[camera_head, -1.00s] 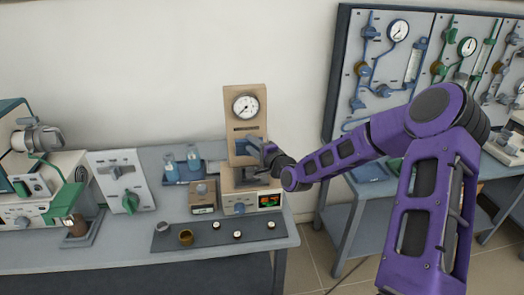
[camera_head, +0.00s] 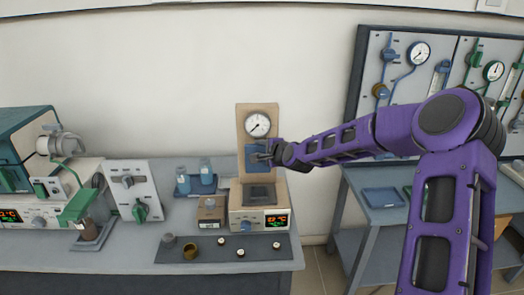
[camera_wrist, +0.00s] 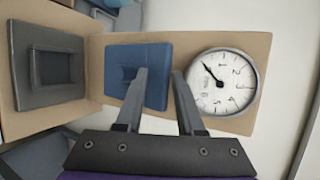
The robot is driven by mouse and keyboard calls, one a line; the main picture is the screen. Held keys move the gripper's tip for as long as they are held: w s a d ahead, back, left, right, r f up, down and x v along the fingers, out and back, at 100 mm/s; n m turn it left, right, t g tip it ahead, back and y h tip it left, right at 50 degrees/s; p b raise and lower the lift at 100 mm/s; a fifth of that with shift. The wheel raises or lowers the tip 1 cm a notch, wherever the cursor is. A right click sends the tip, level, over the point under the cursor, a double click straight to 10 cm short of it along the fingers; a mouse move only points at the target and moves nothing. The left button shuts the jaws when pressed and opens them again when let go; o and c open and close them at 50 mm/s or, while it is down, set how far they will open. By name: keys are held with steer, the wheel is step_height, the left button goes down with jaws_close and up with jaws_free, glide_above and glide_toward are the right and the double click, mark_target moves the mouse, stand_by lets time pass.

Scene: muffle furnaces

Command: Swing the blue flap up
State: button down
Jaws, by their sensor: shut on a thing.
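The blue flap (camera_head: 252,158) stands upright against the tan back panel of a small furnace, just below a round gauge. It also shows in the wrist view (camera_wrist: 154,65), a blue square with a recess. My gripper (camera_head: 262,156) is at the flap's right side in the head view. In the wrist view my gripper (camera_wrist: 160,72) has one finger across the flap's face and the other past its edge, so it is shut on the flap's edge. The dark framed opening (camera_head: 259,193) of the furnace is uncovered below.
The gauge (camera_head: 257,125) sits close above the flap. A control box with a red-green display (camera_head: 271,220) is below. A blue tray with bottles (camera_head: 196,184) stands left, and a dark mat with small parts (camera_head: 220,254) lies in front.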

steer(key=shift+w+d+r, duration=0.15)
steer(key=shift+w+d, duration=0.05)
steer(key=shift+w, duration=0.05)
steer(key=c, duration=0.8)
jaws_free()
steer(key=shift+c, duration=0.2)
steer(key=shift+s+d+r, duration=0.1)
steer(key=shift+s+d, duration=0.15)
steer(key=p+v, duration=0.1)
steer(key=v, duration=1.5)
steer(key=shift+s+a, duration=0.25)
steer(key=shift+s, duration=0.3)
